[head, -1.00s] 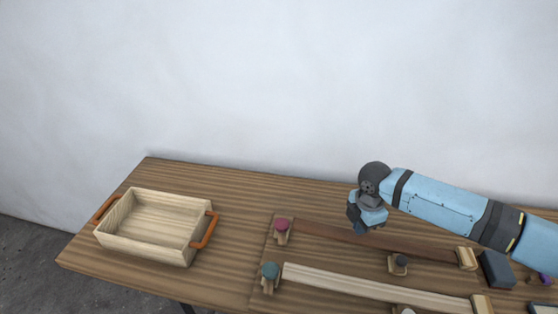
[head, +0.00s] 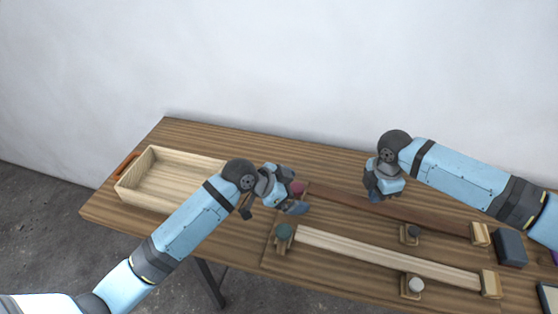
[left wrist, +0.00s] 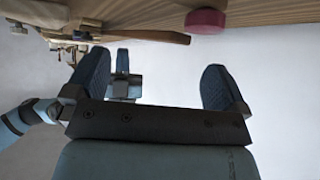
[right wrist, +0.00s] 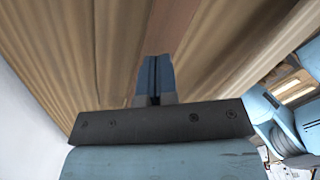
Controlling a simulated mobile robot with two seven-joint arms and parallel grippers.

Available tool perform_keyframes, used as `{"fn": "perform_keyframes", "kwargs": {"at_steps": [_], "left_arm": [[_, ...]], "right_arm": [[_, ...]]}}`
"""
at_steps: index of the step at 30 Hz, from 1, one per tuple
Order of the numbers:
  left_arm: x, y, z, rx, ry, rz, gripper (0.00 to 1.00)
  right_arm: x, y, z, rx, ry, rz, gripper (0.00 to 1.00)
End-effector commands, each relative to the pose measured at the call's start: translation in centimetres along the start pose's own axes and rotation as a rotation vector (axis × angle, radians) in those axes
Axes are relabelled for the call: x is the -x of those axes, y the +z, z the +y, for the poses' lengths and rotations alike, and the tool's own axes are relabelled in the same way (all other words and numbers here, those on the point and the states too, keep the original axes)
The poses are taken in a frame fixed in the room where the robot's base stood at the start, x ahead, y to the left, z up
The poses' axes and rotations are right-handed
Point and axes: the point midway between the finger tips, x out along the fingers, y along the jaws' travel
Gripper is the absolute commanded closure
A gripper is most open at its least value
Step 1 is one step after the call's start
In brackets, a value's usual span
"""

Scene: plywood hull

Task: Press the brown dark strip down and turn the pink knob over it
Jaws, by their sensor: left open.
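The brown dark strip (head: 420,216) lies along the back of the board; it also shows in the right wrist view (right wrist: 172,25). The pink knob (head: 297,187) stands at the strip's left end, partly hidden by my left gripper (head: 276,205). In the left wrist view the knob (left wrist: 205,20) is at the top, beyond the spread, empty fingers. My right gripper (head: 375,196) points down at the strip, right of the knob. Its fingers (right wrist: 155,62) are together with nothing between them. I cannot tell whether they touch the strip.
A pale strip (head: 390,258) lies in front, with a teal knob (head: 284,231) at its left end. A dark knob (head: 412,231) and a white knob (head: 416,284) stand on blocks. A wooden tray (head: 136,200) is at left, a dark block (head: 511,247) at right.

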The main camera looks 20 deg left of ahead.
Motion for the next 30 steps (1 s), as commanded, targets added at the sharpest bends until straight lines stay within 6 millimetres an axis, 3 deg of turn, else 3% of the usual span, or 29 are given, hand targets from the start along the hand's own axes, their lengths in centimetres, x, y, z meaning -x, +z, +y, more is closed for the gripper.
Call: {"fn": "perform_keyframes", "kwargs": {"at_steps": [10, 18, 23, 30], "left_arm": [[2.5, -2.0, -4.8, -0.326, 0.283, -0.354, 0.00], [4.1, -2.3, -6.3, -0.403, 0.374, -0.456, 0.00], [2.9, -1.5, -5.9, -0.404, 0.380, -0.459, 0.00], [-0.9, 0.7, -4.7, -0.403, 0.379, -0.459, 0.00]], "right_arm": [[0.0, 0.0, 0.0, 0.000, 0.000, 0.000, 1.00], [0.0, 0.0, 0.0, 0.000, 0.000, 0.000, 1.00], [0.0, 0.0, 0.0, 0.000, 0.000, 0.000, 1.00], [0.0, 0.0, 0.0, 0.000, 0.000, 0.000, 1.00]]}}
